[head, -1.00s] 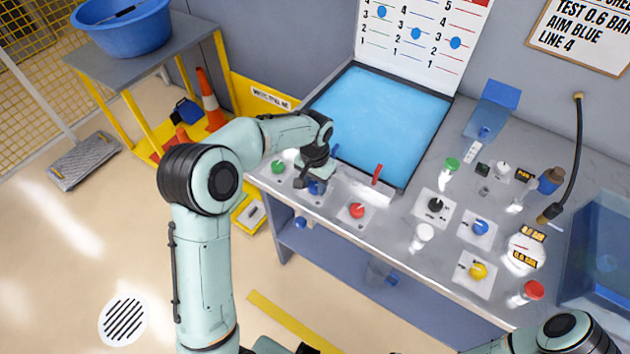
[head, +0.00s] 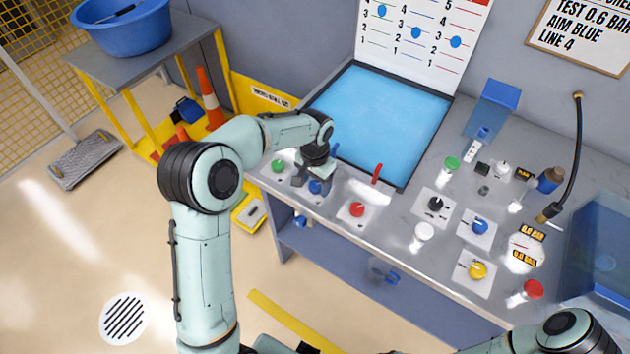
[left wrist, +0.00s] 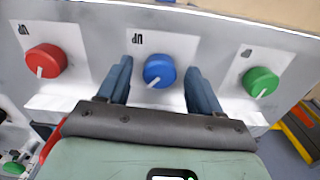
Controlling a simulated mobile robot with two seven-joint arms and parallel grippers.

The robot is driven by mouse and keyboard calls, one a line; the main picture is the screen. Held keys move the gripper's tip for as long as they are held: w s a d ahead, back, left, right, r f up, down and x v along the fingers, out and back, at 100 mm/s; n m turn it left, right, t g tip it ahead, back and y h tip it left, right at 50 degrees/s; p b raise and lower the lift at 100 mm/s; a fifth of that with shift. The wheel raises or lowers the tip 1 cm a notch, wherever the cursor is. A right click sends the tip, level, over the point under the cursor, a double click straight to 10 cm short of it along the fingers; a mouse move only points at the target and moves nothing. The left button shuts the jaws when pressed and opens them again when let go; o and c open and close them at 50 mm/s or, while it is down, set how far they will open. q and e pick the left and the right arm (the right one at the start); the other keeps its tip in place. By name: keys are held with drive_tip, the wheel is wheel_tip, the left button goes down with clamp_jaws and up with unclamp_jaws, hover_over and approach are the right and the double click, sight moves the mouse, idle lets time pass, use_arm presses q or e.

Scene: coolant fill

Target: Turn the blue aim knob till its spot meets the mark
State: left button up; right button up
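The blue knob (head: 315,187) sits on a pale plate at the bench's front edge, between a green knob (head: 278,166) and a red knob (head: 357,209). In the left wrist view the blue knob (left wrist: 159,70) has a white pointer toward its lower left; I cannot make out the mark clearly. My left gripper (head: 312,178) is over this knob. Its fingers (left wrist: 159,72) stand apart on either side, with a gap visible on both sides. My right gripper is out of view; only part of my right arm shows at lower right.
A blue-filled tray (head: 385,120) lies behind the knobs, with a red lever (head: 377,173) at its front. Another blue knob (head: 480,226), a black knob (head: 436,205) and a yellow knob (head: 478,270) are farther right. A white cap (head: 424,232) stands near the front edge.

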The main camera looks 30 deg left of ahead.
sight(315, 185)
use_arm(q)
wheel_tip(315, 185, up, 14)
drive_tip(key=p, duration=0.1)
drive_tip(key=shift+f, duration=0.25)
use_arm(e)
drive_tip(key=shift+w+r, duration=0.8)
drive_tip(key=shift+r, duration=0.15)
